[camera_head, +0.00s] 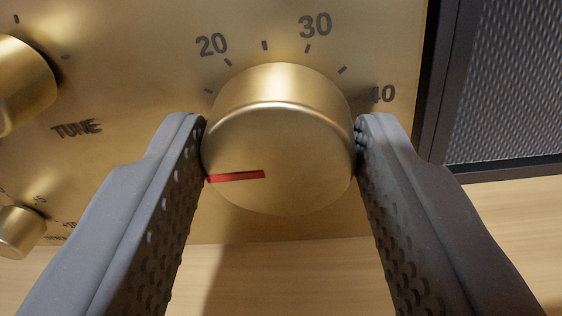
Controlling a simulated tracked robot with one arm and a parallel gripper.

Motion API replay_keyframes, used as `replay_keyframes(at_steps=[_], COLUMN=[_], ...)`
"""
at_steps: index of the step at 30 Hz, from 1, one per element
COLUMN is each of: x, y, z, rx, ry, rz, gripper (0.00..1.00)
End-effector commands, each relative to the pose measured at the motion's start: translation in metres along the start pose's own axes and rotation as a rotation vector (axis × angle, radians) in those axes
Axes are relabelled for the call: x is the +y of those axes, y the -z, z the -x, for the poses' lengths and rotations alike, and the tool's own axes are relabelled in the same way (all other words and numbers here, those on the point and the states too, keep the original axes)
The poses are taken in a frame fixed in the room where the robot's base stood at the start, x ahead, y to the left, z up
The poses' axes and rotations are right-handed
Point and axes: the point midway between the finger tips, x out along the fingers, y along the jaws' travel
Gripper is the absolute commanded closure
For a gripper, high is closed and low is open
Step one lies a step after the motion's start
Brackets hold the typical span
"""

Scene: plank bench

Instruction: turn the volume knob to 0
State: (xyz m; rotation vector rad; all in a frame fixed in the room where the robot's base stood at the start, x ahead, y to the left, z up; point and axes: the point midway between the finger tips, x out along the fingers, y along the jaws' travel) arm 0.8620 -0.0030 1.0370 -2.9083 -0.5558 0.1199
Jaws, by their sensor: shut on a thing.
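The large gold knob (285,140) sits on a brass front panel (130,170), with a scale around it marked 20, 30 and 40. No 0 mark and no volume label show in this view. The red pointer line (236,176) on the knob's face points left and slightly down, below the 20 mark. My gripper (281,130) is shut on the knob, with one grey studded finger against its left side and one against its right. The part of the scale to the lower left of the knob is hidden behind the left finger.
A TUNE label and part of another gold knob (22,85) are at the left. A smaller knob (20,232) is at the lower left. A dark-framed speaker mesh (515,80) stands at the right. Bare plank wood (290,280) lies below the panel.

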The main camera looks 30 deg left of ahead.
Motion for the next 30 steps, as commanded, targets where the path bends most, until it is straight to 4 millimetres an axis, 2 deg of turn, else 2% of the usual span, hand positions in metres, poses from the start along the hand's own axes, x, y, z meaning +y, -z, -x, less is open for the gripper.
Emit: replay_keyframes(at_steps=[1,18,30], x=[0.0046,0.0005,-0.0024], y=[-0.0054,-0.0063,-0.0038], z=[0.0016,0.0005,0.0001], rx=[-0.006,-0.038,-0.048], ry=[-0.009,-0.035,-0.044], rz=[0.040,0.553,0.753], gripper=[0.81,0.81,0.81])
